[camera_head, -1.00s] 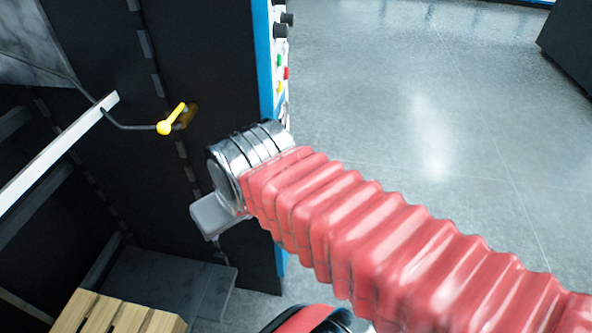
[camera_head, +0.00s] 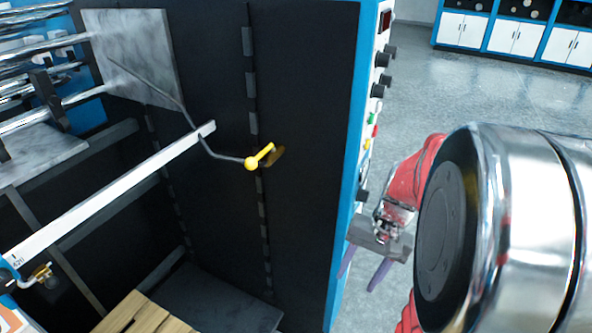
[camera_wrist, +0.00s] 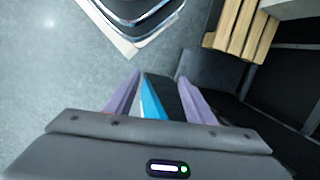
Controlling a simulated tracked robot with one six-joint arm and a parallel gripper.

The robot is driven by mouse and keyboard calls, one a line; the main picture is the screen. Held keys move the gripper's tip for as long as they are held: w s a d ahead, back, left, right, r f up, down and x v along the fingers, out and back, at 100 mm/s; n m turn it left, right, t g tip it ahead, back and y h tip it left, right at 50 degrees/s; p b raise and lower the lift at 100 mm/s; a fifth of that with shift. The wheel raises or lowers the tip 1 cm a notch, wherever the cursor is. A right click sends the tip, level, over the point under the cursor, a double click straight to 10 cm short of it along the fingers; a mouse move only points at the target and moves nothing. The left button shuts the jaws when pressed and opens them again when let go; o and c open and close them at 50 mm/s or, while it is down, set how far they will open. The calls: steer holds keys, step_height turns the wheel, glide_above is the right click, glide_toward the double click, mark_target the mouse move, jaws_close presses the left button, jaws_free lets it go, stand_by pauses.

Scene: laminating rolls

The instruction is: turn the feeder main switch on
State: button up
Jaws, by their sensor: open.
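A control panel (camera_head: 368,135) runs down the blue-edged front of the black machine cabinet, seen at a steep angle in the head view. It carries a dark display, several black knobs, and small green, red and yellow buttons. A dark knob (camera_head: 362,188) sits lowest, near my gripper; I cannot tell which control is the main switch, or its setting. My gripper (camera_head: 359,282) is open and empty, its purple fingers pointing down beside the cabinet's lower front edge. In the wrist view the open fingers (camera_wrist: 158,78) have the blue cabinet edge (camera_wrist: 152,98) between them, farther away.
A yellow-knobbed lever (camera_head: 251,163) stands on the cabinet's left-hand side, with a white bar (camera_head: 110,192) nearby. A wooden pallet (camera_head: 140,313) lies low inside the machine. Open floor (camera_head: 450,95) extends right of the panel. White cabinets (camera_head: 515,38) stand far back.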

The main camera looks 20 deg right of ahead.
steer(key=d+f+m+t+y, duration=0.7)
steer(key=d+f+m, duration=0.2)
steer(key=d+f, duration=0.3)
steer(key=w+d+r+m+t, duration=0.1)
steer(key=w+d+r+t, duration=0.1)
steer(key=d+t, duration=0.2)
steer(key=w+d+r+m+t, duration=0.1)
steer(key=w+d+r+t, duration=0.1)
steer(key=d, duration=0.4)
steer(key=shift+w+d+r+t, duration=0.2)
steer(key=shift+d+r+t, duration=0.25)
steer(key=shift+t, duration=0.45)
steer(key=shift+a, duration=0.15)
steer(key=x, duration=1.3)
steer(key=shift+w+a, duration=0.2)
steer(key=shift+w, duration=0.15)
